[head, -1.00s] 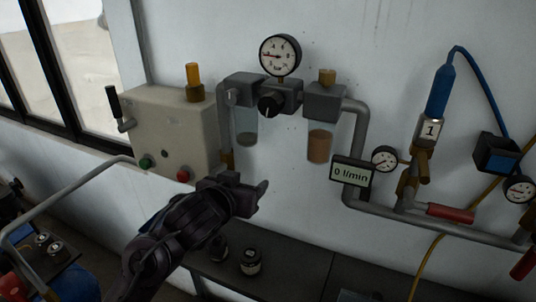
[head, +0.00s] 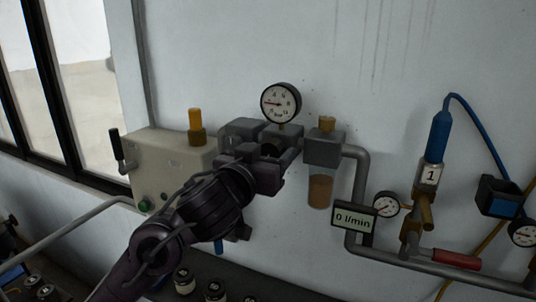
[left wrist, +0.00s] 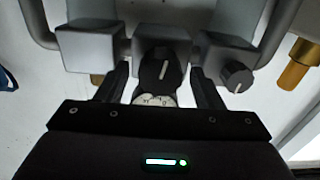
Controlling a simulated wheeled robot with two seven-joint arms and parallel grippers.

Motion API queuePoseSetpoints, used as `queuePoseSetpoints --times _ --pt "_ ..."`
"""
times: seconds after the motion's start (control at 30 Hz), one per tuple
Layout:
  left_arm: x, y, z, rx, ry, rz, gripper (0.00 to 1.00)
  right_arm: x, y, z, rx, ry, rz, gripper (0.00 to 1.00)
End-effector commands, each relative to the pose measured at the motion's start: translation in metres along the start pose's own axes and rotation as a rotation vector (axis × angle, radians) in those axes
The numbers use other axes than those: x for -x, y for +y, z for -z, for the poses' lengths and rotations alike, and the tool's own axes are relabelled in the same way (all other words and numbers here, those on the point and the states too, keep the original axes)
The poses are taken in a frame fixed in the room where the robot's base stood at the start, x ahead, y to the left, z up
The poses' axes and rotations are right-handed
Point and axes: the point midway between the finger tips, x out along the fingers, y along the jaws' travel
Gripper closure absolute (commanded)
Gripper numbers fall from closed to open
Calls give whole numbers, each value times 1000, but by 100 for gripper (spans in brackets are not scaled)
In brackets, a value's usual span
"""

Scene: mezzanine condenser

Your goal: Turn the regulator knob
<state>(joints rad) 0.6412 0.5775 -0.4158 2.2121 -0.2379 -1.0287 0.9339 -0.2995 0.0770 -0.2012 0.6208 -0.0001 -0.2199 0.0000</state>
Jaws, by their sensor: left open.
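The regulator knob (left wrist: 158,72) is round and black with a white pointer line, on the front of a grey block (left wrist: 161,32) in the left wrist view. My left gripper (left wrist: 160,80) is open, with one finger on each side of the knob. I cannot tell whether the fingers touch it. In the head view my left gripper (head: 264,160) covers most of the knob, below the pressure gauge (head: 281,103). The gauge face also shows partly between the fingers in the left wrist view (left wrist: 155,100). My right gripper is not in view.
A second black knob (left wrist: 237,76) sits close beside one finger. The filter bowl (head: 320,191), grey pipe (head: 360,180) and flow display reading 0 l/min (head: 354,217) are to the right. A beige box (head: 168,160) with a green button stands left. Small jars (head: 184,280) are below.

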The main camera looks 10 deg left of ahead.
Motion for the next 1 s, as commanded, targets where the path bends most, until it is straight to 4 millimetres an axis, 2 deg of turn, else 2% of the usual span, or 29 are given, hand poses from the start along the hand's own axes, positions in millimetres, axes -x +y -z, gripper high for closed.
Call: queuePoseSetpoints --times 0.2,0.5,0.57,0.77,1.0 --pt "-1 0 0 0 -1 0 39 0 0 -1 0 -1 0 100" --pt "0 0 -1 0 -1 0 77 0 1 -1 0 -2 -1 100" --pt "0 0 -1 0 -1 0 83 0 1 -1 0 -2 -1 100" --pt "0 0 -1 -14 -1 0 83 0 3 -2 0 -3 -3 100" --pt "0 0 -1 -114 -2 0 83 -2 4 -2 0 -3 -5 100"
